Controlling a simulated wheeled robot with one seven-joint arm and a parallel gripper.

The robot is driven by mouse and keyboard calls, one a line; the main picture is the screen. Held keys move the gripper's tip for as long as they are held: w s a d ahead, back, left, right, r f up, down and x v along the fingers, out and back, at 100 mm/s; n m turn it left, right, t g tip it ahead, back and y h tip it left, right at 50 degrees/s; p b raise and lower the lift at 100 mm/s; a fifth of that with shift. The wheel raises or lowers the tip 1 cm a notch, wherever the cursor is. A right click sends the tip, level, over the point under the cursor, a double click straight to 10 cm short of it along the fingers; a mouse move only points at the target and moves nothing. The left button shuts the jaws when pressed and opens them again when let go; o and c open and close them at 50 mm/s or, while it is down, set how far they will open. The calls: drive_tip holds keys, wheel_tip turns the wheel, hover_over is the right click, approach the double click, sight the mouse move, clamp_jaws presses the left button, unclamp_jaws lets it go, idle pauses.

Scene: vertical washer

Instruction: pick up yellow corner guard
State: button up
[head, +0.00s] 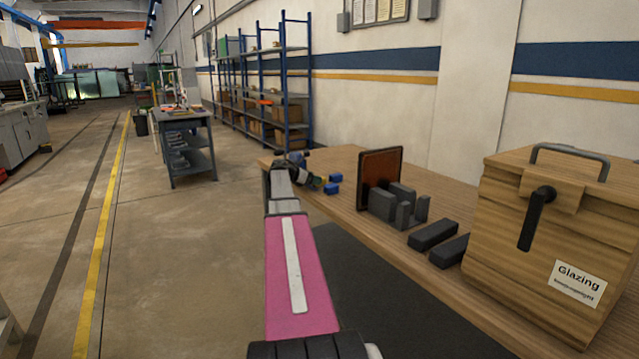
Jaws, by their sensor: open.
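My gripper (314,182) is at the far end of the arm, small and dark, over or beside the table's left edge. It is open. No other yellow corner guard can be made out. Two small blue pieces (332,188) show just right of the gripper. The arm hides part of the table's left end.
On the wooden table (345,205), a brown framed panel (380,178) stands upright behind grey blocks (398,203). Dark bars (433,235) lie nearer a wooden box (550,235) labelled Glazing. A dark mat (375,300) covers the floor in front.

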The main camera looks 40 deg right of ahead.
drive_tip(key=x, duration=0.3)
drive_tip(key=shift+d, duration=0.3)
drive_tip(key=shift+s, duration=0.1)
drive_tip(key=c, duration=1)
drive_tip(key=shift+r, duration=0.1)
